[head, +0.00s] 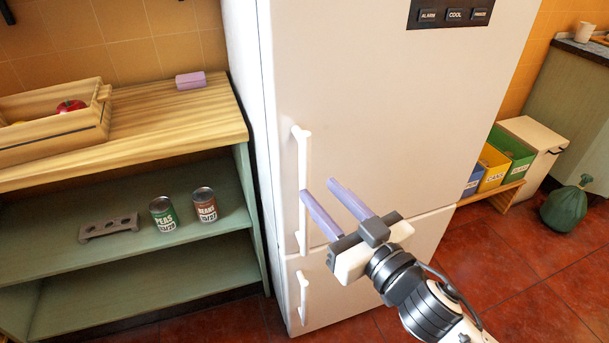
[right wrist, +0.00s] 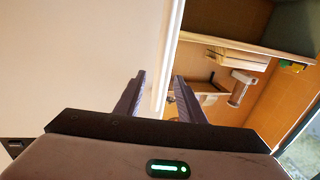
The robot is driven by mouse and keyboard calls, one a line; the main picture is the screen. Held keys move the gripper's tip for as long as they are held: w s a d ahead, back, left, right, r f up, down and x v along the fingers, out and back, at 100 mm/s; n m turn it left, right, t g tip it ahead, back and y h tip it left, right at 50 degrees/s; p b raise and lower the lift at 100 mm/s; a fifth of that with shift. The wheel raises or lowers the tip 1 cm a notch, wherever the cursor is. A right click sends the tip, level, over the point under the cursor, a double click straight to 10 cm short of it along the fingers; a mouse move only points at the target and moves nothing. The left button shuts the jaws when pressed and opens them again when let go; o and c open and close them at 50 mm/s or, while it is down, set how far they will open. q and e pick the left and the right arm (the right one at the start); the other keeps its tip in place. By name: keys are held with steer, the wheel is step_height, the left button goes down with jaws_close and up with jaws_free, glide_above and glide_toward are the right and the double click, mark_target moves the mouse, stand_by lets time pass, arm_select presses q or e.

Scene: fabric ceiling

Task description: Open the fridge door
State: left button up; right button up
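The white fridge (head: 390,120) stands in the middle of the head view with its upper door shut. A long white vertical handle (head: 302,170) is on the door's left side. A shorter handle (head: 303,298) is on the lower door. My right gripper (head: 318,187) is open and empty, its fingers pointing at the door beside the long handle. In the head view its left finger overlaps the handle. In the right wrist view a white vertical bar (right wrist: 166,60) shows between the two fingers (right wrist: 159,76); whether they touch it I cannot tell. My left gripper is not in view.
A green shelf unit with a wooden top (head: 180,125) stands left of the fridge, holding a wooden crate (head: 50,145) and cans (head: 163,214). Red floor before the fridge is clear.

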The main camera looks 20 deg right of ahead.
mark_target(308, 179)
steer(key=x, duration=0.7)
steer(key=shift+w+f+p, duration=0.1)
steer(key=shift+p, duration=0.25)
steer(key=shift+c, duration=0.5)
jaws_close()
